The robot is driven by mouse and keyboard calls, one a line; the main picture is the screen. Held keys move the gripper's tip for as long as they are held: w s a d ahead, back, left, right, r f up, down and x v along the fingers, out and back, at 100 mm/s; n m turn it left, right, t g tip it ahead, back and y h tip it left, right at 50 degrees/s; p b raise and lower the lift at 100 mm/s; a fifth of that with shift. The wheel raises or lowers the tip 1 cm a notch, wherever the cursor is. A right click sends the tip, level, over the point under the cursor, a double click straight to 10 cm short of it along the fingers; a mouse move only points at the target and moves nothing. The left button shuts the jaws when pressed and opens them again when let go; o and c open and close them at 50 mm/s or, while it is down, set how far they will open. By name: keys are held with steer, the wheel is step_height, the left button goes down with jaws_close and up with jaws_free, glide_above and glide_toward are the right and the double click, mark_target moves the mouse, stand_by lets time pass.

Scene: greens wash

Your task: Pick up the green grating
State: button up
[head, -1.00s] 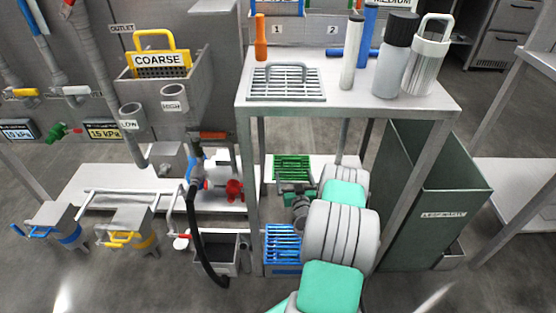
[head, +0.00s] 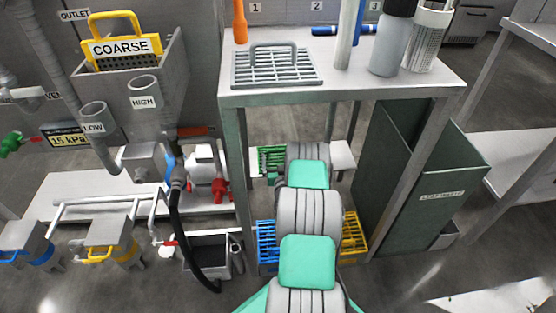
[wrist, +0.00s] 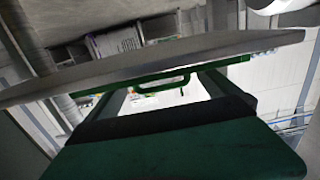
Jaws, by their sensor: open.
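The green grating (head: 271,160) lies on the low shelf under the bench in the head view, its right part hidden behind my arm. In the wrist view its dark green edge and raised handle (wrist: 165,86) show beside the tilted grey shelf board (wrist: 190,50). My gripper (wrist: 160,92) is open, its dark fingers apart to the left and right. The handle appears in line with the gap between them. I cannot tell whether the fingers are level with the handle or short of it. In the head view my arm hides most of the gripper.
A grey grating (head: 275,68) lies on the bench top (head: 235,99) above. Blue (head: 267,236) and yellow (head: 353,234) gratings stand low beside my arm. A leaf waste bin (head: 430,200) stands right; a pump with a red valve (head: 220,188) and black hose is left.

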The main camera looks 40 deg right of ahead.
steer(key=shift+w+d, duration=0.2)
steer(key=shift+w, duration=0.05)
steer(key=shift+c, duration=0.4)
steer(key=c, duration=1.4)
